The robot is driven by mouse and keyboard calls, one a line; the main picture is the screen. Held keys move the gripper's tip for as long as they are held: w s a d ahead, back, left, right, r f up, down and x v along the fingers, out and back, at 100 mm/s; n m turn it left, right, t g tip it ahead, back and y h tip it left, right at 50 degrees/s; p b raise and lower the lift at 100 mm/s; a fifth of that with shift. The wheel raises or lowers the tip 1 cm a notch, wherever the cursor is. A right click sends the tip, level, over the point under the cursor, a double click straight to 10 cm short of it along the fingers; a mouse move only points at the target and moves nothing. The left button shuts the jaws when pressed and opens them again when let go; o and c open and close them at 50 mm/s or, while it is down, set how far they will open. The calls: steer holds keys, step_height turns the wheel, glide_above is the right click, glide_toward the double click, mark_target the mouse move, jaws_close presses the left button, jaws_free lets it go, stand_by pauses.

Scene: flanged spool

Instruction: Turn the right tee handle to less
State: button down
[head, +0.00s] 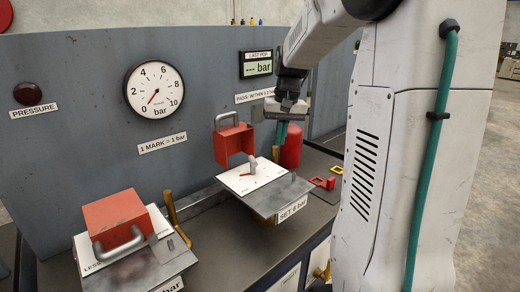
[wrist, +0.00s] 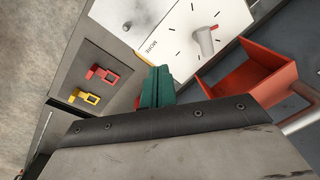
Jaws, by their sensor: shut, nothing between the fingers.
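The right tee handle (head: 252,168) is grey and stands on a white dial plate (head: 236,182) with tick marks, above the "SET 6 bar" label. It also shows in the wrist view (wrist: 205,41), with a small red-tipped part beside it and the word MORE on the plate. Its red cover (head: 234,143) is swung up behind it. My gripper (head: 282,132), with teal fingers, is above and behind the right of the plate, apart from the handle. In the wrist view its fingers (wrist: 156,88) are shut and empty, near the plate's edge.
A red cover (head: 115,217) is down over the left station, hiding its handle. The round gauge (head: 154,90) has its needle toward the lower left. A display (head: 257,64) reads "--- bar". A red cylinder (head: 291,146) and red and yellow clips (head: 323,183) are at the right.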

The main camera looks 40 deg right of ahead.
mark_target(253, 166)
steer(key=s+d+r+t+y, duration=0.2)
steer(key=s+d, duration=0.2)
steer(key=w+a+f+n+t, duration=0.1)
steer(key=w+f, duration=0.1)
steer(key=w+a+f+n+t, duration=0.1)
steer(key=w+f, duration=0.1)
steer(key=w+a+f+n+t, duration=0.1)
steer(key=w+a+f, duration=0.1)
steer(key=w+f, duration=0.1)
steer(key=shift+f+y, duration=0.1)
steer(key=shift+y, duration=0.3)
steer(key=shift+w+a, duration=0.2)
steer(key=shift+a, duration=0.45)
steer(key=shift+w+a, duration=0.15)
steer(key=shift+a, duration=0.45)
steer(key=shift+w+a+f, duration=0.2)
steer(key=shift+a, duration=0.3)
steer(key=shift+w+n+g+y, duration=0.35)
steer(key=shift+n+y, duration=0.15)
steer(key=shift+n, duration=0.7)
